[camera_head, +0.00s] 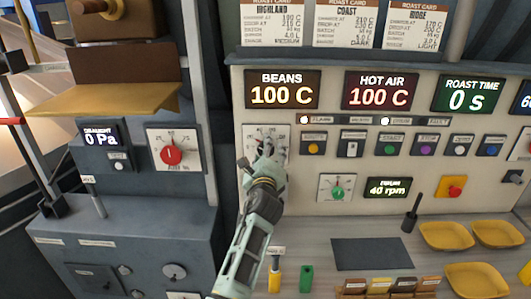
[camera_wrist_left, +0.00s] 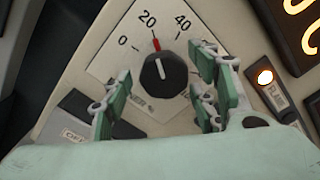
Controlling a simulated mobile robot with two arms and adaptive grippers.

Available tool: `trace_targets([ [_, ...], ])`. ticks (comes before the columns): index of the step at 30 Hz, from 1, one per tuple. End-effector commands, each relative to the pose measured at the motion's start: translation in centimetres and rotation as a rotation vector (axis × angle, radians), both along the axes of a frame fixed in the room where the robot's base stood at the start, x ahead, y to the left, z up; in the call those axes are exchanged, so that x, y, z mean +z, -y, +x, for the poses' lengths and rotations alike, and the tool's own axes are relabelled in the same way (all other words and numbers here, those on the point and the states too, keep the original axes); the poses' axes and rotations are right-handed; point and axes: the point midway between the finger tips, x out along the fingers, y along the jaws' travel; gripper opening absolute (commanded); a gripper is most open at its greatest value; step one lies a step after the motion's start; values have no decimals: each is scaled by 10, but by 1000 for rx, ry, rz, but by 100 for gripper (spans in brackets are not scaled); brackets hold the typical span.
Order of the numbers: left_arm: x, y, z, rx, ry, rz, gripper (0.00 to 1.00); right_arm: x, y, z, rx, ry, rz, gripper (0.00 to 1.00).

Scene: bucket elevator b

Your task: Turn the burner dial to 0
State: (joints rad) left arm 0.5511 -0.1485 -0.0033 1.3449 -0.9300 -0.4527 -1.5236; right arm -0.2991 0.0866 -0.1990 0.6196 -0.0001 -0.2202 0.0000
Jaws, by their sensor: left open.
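The burner dial (camera_wrist_left: 164,73) is a round black knob with a red pointer on a white scale plate, seen large in the left wrist view. Its red pointer stands close to the 20 mark, to the right of the 0 mark. In the head view my left gripper largely covers the dial, and only the upper part of its white plate (camera_head: 262,130) shows. My left gripper (camera_head: 265,148) is open in front of the dial. In the left wrist view its fingers (camera_wrist_left: 160,92) are spread on both sides of the knob, with visible gaps. My right gripper is not in view.
A lit flame lamp (camera_wrist_left: 265,77) is right of the dial plate. A row of buttons (camera_head: 390,146) and a green dial (camera_head: 337,192) lie further right. A grey cabinet with a red dial (camera_head: 172,155) stands left. Yellow scoops (camera_head: 447,236) lie on the counter.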

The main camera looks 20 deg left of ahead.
Motion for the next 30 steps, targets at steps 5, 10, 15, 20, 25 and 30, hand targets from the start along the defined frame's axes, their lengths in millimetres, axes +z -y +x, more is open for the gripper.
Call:
trace_targets([
  [5, -1, 0, 2, 0, -1, 0, 54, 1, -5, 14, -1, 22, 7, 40],
  [10, 0, 0, 2, -1, -1, 0, 52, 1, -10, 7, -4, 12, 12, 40],
  [15, 0, 0, 2, -1, -1, 0, 37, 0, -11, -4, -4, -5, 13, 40],
  [20, -1, 0, 2, 0, -1, 0, 23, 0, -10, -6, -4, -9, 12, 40],
  [25, -1, 0, 2, 0, -3, -1, 11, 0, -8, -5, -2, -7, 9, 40],
  [30, -3, 0, 2, 0, 0, -13, 11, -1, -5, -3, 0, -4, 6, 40],
])
